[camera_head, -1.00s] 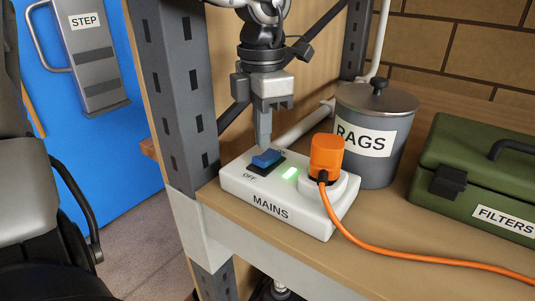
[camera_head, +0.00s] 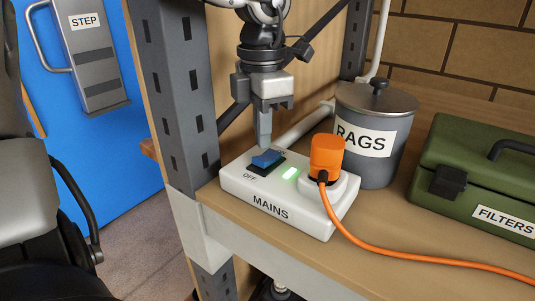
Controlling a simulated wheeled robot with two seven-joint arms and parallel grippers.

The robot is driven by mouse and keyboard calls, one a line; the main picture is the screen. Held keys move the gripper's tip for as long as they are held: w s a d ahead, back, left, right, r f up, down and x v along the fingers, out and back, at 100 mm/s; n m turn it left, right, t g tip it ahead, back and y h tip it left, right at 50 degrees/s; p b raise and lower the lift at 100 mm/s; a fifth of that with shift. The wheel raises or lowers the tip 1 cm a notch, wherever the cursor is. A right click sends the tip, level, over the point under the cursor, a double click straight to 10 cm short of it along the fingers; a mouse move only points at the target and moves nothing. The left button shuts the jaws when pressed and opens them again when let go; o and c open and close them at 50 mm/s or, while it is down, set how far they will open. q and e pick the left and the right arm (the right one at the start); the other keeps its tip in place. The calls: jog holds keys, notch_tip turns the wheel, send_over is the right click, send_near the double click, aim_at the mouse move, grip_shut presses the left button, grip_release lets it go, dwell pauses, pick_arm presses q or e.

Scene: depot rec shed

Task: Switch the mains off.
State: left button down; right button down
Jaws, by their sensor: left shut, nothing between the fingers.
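The white mains box (camera_head: 238,189) lies on the wooden shelf, with "MAINS" on its front. Its blue rocker switch (camera_head: 266,159) sits between an "OFF" mark at the near left and a partly hidden mark at the far right. A green light (camera_head: 291,173) glows beside the switch. An orange plug (camera_head: 327,155) is in the socket at the box's right. My left gripper (camera_head: 264,145) points down from above, shut and empty, its tips just above or at the far side of the switch; I cannot tell whether they touch. My right gripper is not in view.
A grey "RAGS" pot (camera_head: 370,170) stands behind the plug, and a green "FILTERS" case (camera_head: 470,195) is at the right. An orange cable (camera_head: 400,257) runs along the shelf's front. A grey steel post (camera_head: 180,90) stands left of the box.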

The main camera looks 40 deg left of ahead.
aim_at(263, 158)
pick_arm(q)
jog(key=shift+f+b, duration=1.2)
jog(key=shift+f, duration=0.1)
dwell(0.8)
jog(key=shift+r, duration=0.1)
jog(key=shift+r+p, duration=2.6)
jog(key=shift+r, duration=0.9)
